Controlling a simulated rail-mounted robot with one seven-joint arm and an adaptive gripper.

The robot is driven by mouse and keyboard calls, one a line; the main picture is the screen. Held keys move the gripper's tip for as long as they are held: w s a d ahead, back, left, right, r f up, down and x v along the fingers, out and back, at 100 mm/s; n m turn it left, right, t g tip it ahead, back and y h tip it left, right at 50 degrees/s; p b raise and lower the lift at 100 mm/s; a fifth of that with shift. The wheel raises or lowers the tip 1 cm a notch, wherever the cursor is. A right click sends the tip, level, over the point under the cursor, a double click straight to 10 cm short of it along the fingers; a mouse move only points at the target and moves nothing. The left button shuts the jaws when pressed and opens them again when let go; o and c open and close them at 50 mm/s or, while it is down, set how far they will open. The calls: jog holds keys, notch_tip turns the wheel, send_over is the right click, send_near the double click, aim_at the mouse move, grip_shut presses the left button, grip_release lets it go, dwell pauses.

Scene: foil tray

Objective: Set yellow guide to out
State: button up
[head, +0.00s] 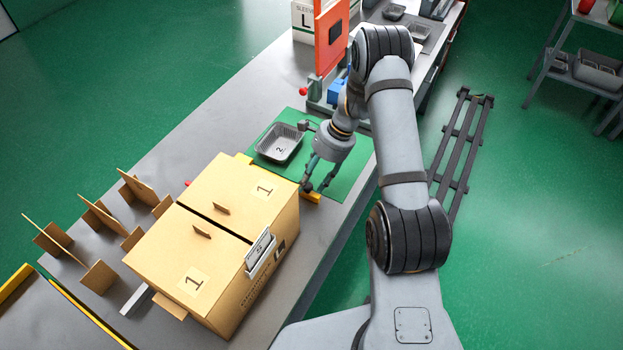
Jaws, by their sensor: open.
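The yellow guide (313,197) lies along the near edge of the green mat (353,170), beside the large cardboard box (243,235). Its middle is hidden behind the box top, and a short piece shows at its left end. My gripper (315,187) is open and points down close to the right end of the guide. I cannot tell whether its fingers touch the guide.
The cardboard box stands close to the guide and my gripper. Cardboard dividers (100,215) stand at the left on the grey bench (225,115). An orange panel (331,38) rises at the back of the mat. The bench has free room left of the mat.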

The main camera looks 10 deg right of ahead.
jog(key=v, duration=1.2)
jog(key=x, duration=1.2)
jog(key=shift+s, duration=0.1)
jog(key=shift+a+f, duration=0.1)
jog(key=shift+a, duration=0.1)
jog(key=shift+s+a, duration=0.25)
jog(key=shift+s, duration=0.05)
jog(key=shift+s+a, duration=0.45)
jog(key=shift+s, duration=0.15)
jog(key=shift+w+d, duration=0.1)
jog(key=shift+w, duration=0.1)
